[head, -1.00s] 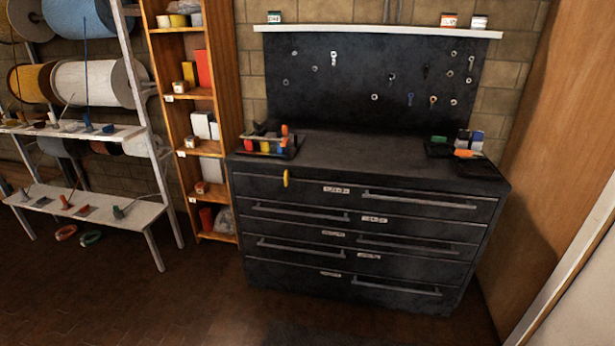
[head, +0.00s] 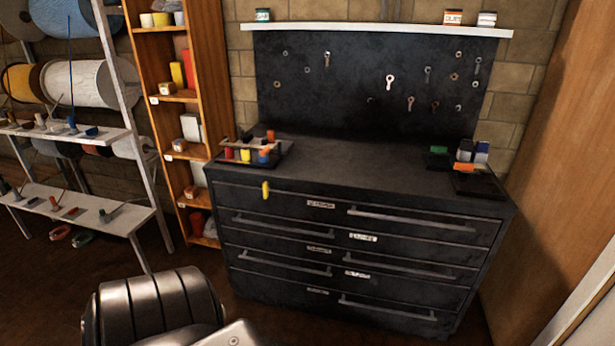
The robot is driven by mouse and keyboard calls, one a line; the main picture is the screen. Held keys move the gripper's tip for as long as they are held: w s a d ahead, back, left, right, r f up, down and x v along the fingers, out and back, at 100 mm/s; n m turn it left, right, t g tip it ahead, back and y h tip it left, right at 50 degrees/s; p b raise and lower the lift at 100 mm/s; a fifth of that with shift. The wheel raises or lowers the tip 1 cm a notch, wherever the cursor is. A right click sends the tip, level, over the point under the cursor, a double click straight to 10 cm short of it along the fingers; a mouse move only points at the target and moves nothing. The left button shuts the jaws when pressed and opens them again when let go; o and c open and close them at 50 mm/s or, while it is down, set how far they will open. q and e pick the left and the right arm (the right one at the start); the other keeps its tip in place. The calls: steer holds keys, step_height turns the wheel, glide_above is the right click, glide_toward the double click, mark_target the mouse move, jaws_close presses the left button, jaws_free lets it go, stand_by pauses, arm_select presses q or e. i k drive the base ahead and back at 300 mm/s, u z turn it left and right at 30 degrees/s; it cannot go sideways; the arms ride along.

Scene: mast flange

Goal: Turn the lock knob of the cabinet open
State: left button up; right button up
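The cabinet (head: 340,205) is a black drawer chest with long bar handles and small white labels, standing against the brick wall. Its lock knob (head: 265,190) is a small yellow piece at the upper left of the front, on the top drawer. It hangs roughly upright, with its long side vertical. A metallic part of my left arm shows at the bottom left, well below and in front of the knob. Neither of my grippers is in view.
An open tray (head: 250,150) with colored items stands on the cabinet's left top. A black tray (head: 478,182) and small boxes stand at its right. A wooden shelf (head: 215,90) and a cable-spool rack (head: 125,185) stand left. A wooden panel (head: 545,170) closes the right. Floor before the cabinet is free.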

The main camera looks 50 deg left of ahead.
mark_target(266, 186)
steer(key=u, duration=0.05)
steer(key=i, duration=0.6)
steer(key=u, duration=0.75)
steer(key=i, duration=0.35)
steer(key=u, duration=0.5)
